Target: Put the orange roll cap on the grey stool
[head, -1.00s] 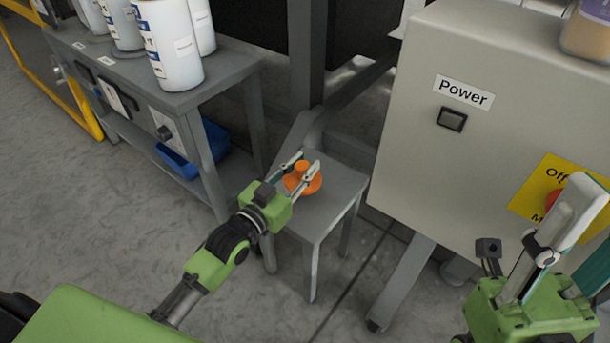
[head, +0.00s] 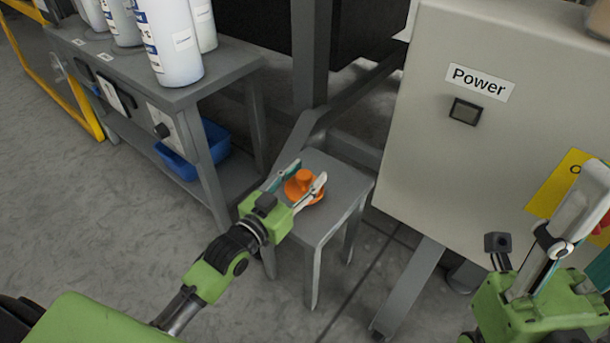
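The orange roll cap (head: 303,187), a round disc with a raised knob, sits on top of the grey stool (head: 340,205), near its left front part. My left gripper (head: 309,170) reaches over the stool from the lower left. Its two fingers are spread on either side of the cap, with gaps visible beside the knob. The near finger hides part of the cap's right edge. My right gripper (head: 578,235) is at the right edge, in front of the grey cabinet. Its fingers stand apart with nothing seen between them; one is partly cut off by the frame.
A grey workbench (head: 215,75) with white bottles (head: 165,45) stands at the left, with a blue bin (head: 190,155) on its lower shelf. A cabinet (head: 425,130) labelled Power stands close to the stool's right. A grey post (head: 310,60) rises behind. Floor at left front is clear.

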